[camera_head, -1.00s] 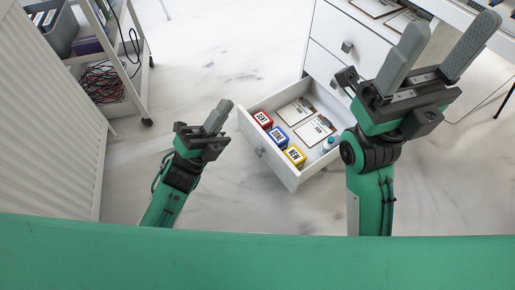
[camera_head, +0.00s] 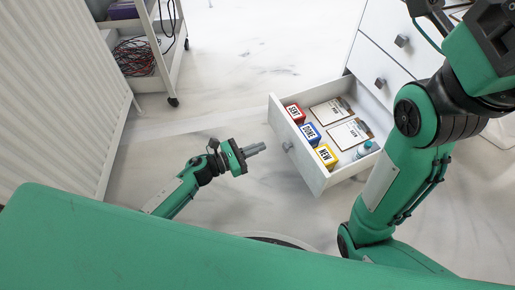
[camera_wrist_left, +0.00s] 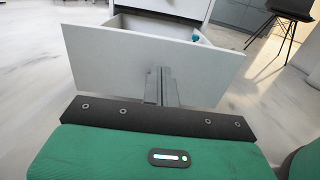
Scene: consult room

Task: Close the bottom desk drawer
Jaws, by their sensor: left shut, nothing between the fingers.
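The bottom desk drawer (camera_head: 300,152) is white and pulled out of the white desk cabinet (camera_head: 380,62). Its small grey knob (camera_head: 287,146) is on the front panel. My left gripper (camera_head: 262,149) is shut and empty, just left of the drawer front and pointing at it, with a small gap to the knob in the head view. In the left wrist view the shut fingers (camera_wrist_left: 160,86) stand before the drawer front (camera_wrist_left: 105,62); the knob cannot be made out there. My right arm reaches up at the right; its fingers are out of view.
The drawer holds a red box (camera_head: 294,113), a blue box (camera_head: 311,133), a yellow box (camera_head: 326,156), clipboards (camera_head: 349,134) and a small bottle (camera_head: 364,149). A white cart (camera_head: 150,82) with cables stands at upper left. Floor left of the drawer is clear.

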